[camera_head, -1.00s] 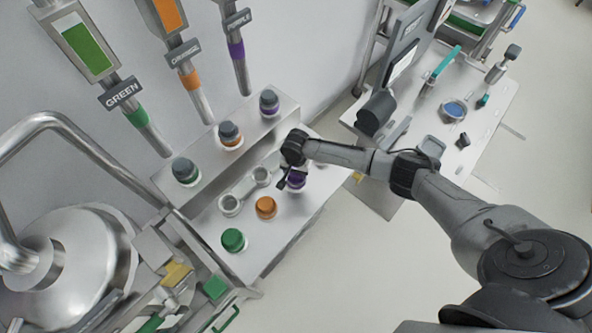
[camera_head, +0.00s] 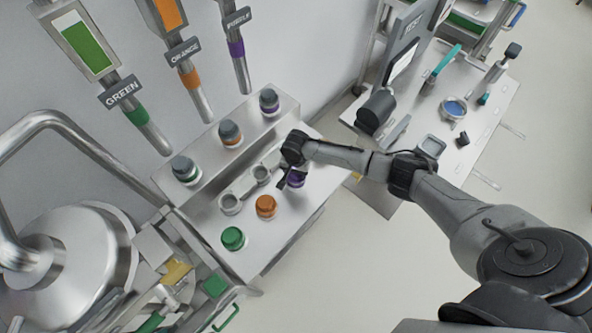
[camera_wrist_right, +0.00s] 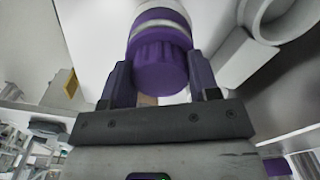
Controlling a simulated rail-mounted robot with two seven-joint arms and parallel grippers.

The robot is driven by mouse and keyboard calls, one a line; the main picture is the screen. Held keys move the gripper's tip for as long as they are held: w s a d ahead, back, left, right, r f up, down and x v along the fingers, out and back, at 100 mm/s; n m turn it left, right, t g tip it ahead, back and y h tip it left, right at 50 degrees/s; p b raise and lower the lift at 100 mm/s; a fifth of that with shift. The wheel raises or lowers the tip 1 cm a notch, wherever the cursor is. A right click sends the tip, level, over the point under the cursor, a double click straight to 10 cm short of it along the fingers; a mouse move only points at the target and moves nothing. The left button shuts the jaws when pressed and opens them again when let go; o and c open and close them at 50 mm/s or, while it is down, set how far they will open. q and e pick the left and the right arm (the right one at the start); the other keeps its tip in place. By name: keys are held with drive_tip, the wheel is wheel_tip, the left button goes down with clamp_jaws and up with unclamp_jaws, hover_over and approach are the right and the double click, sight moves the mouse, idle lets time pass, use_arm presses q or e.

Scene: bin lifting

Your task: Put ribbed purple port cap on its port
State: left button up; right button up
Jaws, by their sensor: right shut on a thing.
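The ribbed purple cap (camera_wrist_right: 160,65) sits between the two purple-sided fingers of my right gripper (camera_wrist_right: 161,88) in the right wrist view. My right gripper is shut on it. Beyond the cap, in line with it, is a white neck (camera_wrist_right: 157,28) with a purple band. I cannot tell whether the cap is fully seated on that neck. In the head view, my right gripper (camera_head: 288,181) is at the right end of the front row on the steel stand, partly covering the purple cap (camera_head: 297,180). My left gripper is not in view.
A green cap (camera_head: 233,238) and an orange cap (camera_head: 266,205) stand in the same front row. Pale open rings (camera_head: 230,203) lie behind them. Grey-topped pieces with coloured bands (camera_head: 230,133) line the raised back step. A steel vessel (camera_head: 85,255) stands at left.

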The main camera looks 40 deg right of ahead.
drive_tip(key=shift+f, duration=0.15)
drive_tip(key=o, duration=1.2)
drive_tip(key=shift+c, duration=0.2)
drive_tip(key=shift+r, duration=0.6)
wheel_tip(320, 180, up, 13)
drive_tip(key=shift+f+p, duration=0.15)
drive_tip(key=shift+p, duration=0.15)
